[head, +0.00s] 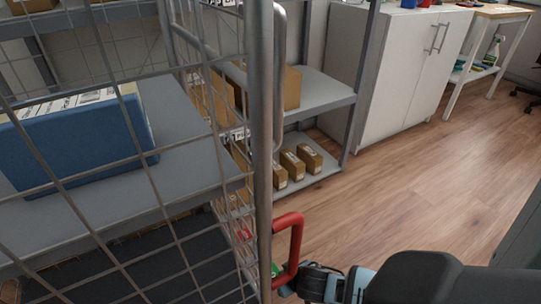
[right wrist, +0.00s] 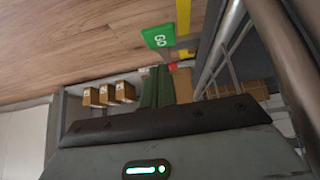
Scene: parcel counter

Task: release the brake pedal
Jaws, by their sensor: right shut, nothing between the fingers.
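A wire-mesh roll cage (head: 262,120) with a tubular corner post stands close in front of me in the head view. A red bent bar (head: 297,222) is low by this post, with a small green piece (head: 276,269) beside its lower end. In the right wrist view a green plate marked GO (right wrist: 158,37) shows just beyond the fingertips, near a yellow strip (right wrist: 183,16). I cannot tell which part is the brake pedal. My right gripper (head: 287,289) is shut and empty, close by the red bar's lower end; its fingers also show in the right wrist view (right wrist: 157,70). My left gripper is out of view.
A blue box (head: 80,145) sits on a grey surface behind the mesh. A shelf (head: 325,88) with several brown cartons (head: 309,157) stands behind the post. A white cabinet (head: 390,70) stands at the back. The wooden floor (head: 420,190) at right is clear.

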